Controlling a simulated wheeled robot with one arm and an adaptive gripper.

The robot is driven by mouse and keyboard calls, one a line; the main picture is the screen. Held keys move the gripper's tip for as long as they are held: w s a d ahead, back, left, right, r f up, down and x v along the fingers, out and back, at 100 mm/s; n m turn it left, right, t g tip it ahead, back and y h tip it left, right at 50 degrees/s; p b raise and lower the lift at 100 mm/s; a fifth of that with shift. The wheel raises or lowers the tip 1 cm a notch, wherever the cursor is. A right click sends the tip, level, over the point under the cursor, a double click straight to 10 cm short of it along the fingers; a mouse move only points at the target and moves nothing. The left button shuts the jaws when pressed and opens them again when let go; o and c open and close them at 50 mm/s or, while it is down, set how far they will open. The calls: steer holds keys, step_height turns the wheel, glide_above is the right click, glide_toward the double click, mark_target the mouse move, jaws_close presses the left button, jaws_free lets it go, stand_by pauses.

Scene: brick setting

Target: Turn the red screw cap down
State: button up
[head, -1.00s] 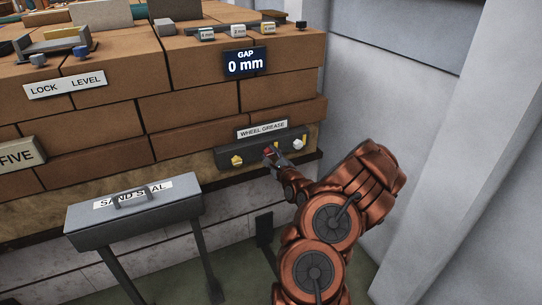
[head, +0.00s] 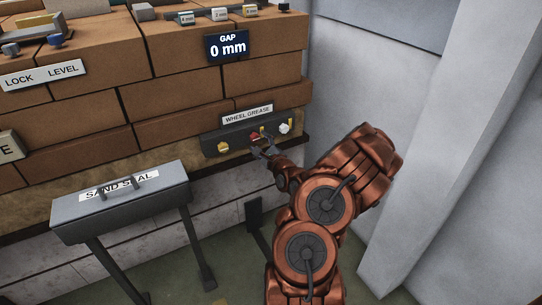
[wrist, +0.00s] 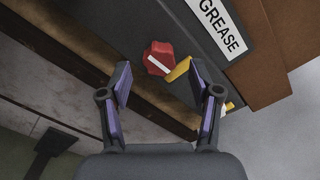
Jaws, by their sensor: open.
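The red screw cap (wrist: 158,58) with a white line across it sits on the dark wheel grease panel (wrist: 190,25). In the head view the red cap (head: 254,135) shows small on the panel (head: 233,137), below the WHEEL GREASE label (head: 247,114). My gripper (wrist: 158,82) is open, with its two fingers apart and nothing between them. The cap lies just beyond the fingertips in the wrist view, apart from them. In the head view my gripper (head: 264,149) is just below and right of the cap.
A yellow part (wrist: 180,69) is close beside the red cap, near the right finger. A yellow knob (head: 222,147) and a white knob (head: 284,128) are also on the panel. The grey SAND SEAL box (head: 122,200) stands at lower left. A pale wall is at right.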

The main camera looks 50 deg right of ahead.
steer(key=v, duration=0.9)
steer(key=shift+s, duration=0.3)
steer(key=shift+a, duration=0.15)
stand_by(0.3)
steer(key=w+a+f+n+g+y, duration=0.2)
steer(key=w+a+n+y, duration=0.1)
steer(key=a+n, duration=0.25)
steer(key=w+a+f+n+g+y, duration=0.2)
steer(key=a+n+g, duration=0.15)
steer(key=a, duration=0.25)
steer(key=s+a+n+g+y, duration=0.1)
steer(key=s+a+n+g, duration=0.25)
steer(key=a+n, duration=0.4)
steer(key=s+a+r+n+g, duration=0.45)
steer(key=s+a, duration=0.25)
steer(key=s, duration=0.2)
steer(key=s+a+r+n+g, duration=0.3)
steer(key=s+a+r+n, duration=0.15)
steer(key=s+a, duration=0.35)
steer(key=s+a+r+n+g, duration=0.35)
steer(key=s+a+n, duration=0.2)
steer(key=s, duration=0.45)
step_height(320, 180, up, 25)
steer(key=s+t+p, duration=0.1)
steer(key=p, duration=2.2)
steer(key=shift+s+m, duration=0.3)
steer(key=shift+m, duration=0.1)
steer(key=shift+a, duration=0.15)
